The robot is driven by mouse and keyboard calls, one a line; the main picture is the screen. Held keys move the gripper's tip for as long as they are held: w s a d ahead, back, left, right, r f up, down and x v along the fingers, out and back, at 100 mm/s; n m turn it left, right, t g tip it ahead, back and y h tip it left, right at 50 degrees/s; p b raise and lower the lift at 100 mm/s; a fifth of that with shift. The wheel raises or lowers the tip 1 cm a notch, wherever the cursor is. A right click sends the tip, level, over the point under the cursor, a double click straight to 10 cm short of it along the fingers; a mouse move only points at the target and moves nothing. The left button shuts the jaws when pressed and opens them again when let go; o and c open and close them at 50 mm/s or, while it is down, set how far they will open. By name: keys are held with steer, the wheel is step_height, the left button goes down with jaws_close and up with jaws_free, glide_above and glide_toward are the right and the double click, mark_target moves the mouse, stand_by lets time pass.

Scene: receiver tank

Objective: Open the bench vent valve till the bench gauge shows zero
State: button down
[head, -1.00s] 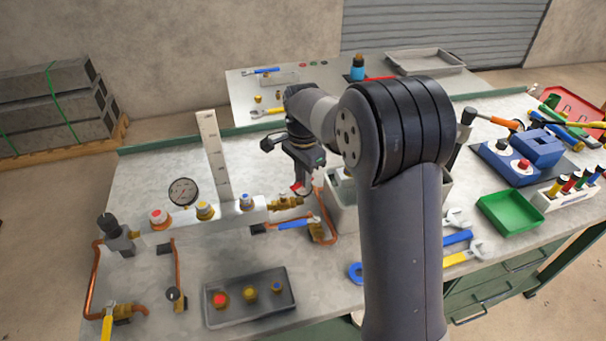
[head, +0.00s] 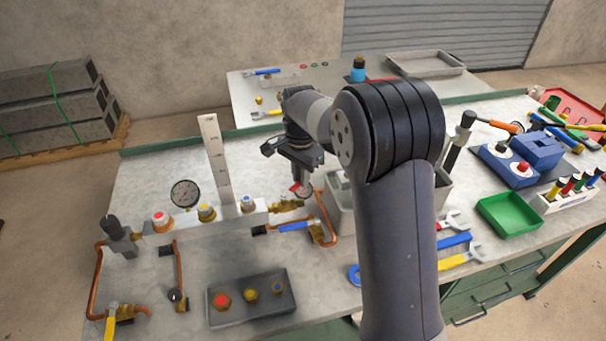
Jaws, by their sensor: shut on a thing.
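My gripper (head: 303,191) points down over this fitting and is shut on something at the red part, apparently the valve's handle. The fingertips and the held part are small and partly hidden, so the exact grip and handle angle are unclear.
A blue-handled valve (head: 297,226) with copper pipe lies just in front. A yellow-handled valve (head: 111,320) is at front left. A tall white scale (head: 215,160) stands behind the manifold. A dark tray (head: 251,298) holds coloured caps. A grey bin (head: 341,205) stands close right.

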steer(key=n, duration=0.1)
steer(key=w+a+n+p, duration=0.1)
steer(key=shift+a+r+n, duration=0.1)
steer(key=shift+n, duration=0.3)
steer(key=shift+w+a+n+p, duration=0.15)
steer(key=shift+a+n+p, duration=0.15)
steer(key=shift+a+n, duration=0.8)
steer(key=shift+w+a+n+p, duration=0.1)
steer(key=shift+a+n+p, duration=0.3)
steer(key=shift+n, duration=1.45)
steer(key=shift+w+a+n+p, duration=0.2)
steer(key=shift+a+n, duration=0.6)
steer(key=shift+n, duration=0.65)
steer(key=c, duration=1.4)
jaws_free()
step_height(320, 180, up, 11)
steer(key=shift+f+b, duration=0.2)
steer(key=shift+b, duration=0.25)
